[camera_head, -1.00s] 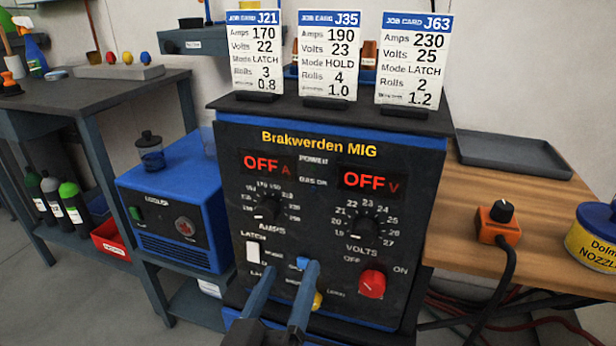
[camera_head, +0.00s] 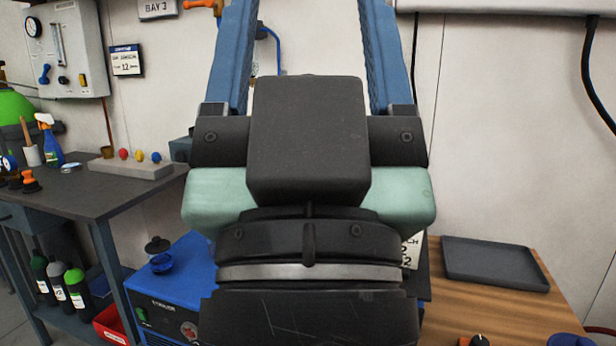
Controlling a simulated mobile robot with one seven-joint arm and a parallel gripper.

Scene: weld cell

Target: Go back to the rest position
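My gripper (camera_head: 312,30) is raised large in the centre of the head view, pointing up. Its two blue fingers stand wide apart with nothing visible between them; their tips run out of the top edge. The dark wrist below hides nearly all of the Brakwerden MIG welder. Only a sliver of a white job card (camera_head: 413,250) and a dark bit of the welder's right side show beside the wrist.
The blue cooler unit (camera_head: 170,300) is left of the wrist. A dark bench (camera_head: 90,205) with a spray bottle (camera_head: 48,140) stands farther left. At right, a grey tray (camera_head: 495,262) lies on the wooden bench (camera_head: 520,305). Wall fills the back.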

